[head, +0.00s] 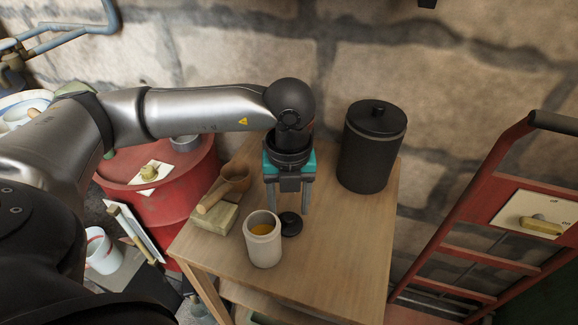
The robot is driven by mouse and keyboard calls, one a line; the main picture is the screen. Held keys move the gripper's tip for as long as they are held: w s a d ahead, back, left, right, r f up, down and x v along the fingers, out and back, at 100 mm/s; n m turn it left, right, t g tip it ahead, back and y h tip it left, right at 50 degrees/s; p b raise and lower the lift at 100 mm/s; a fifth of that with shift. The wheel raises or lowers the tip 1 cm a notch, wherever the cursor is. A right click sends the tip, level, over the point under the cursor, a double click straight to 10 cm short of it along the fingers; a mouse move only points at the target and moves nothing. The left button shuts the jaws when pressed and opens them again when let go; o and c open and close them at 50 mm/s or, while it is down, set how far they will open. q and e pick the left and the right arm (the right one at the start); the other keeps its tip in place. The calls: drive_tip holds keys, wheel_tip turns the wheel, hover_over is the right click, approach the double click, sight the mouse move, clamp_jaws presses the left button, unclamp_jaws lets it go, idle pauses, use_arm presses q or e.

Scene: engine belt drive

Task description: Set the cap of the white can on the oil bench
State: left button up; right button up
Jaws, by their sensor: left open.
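The white can (263,251) stands upright and uncapped on the wooden oil bench (335,258), with amber liquid inside. A round black cap (291,225) with a small knob lies on the bench top just right of the can. My left gripper (289,207) points down over the bench behind the can and cap. Its two fingers are apart with nothing between them. The cap is in front of the fingertips in the picture; their exact height above the bench is hard to tell. My right gripper is not in view.
A large black lidded canister (368,158) stands at the bench's back right. A wooden-handled scoop (228,186) and a wooden block (214,219) are left of the gripper. A red drum (190,200) is left of the bench, a red rack (470,225) right. The bench's front right is clear.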

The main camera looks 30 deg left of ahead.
sight(288, 217)
use_arm(q)
wheel_tip(288, 217, up, 9)
drive_tip(key=p, duration=0.2)
drive_tip(key=shift+r+p, duration=0.15)
drive_tip(key=shift+p, duration=0.2)
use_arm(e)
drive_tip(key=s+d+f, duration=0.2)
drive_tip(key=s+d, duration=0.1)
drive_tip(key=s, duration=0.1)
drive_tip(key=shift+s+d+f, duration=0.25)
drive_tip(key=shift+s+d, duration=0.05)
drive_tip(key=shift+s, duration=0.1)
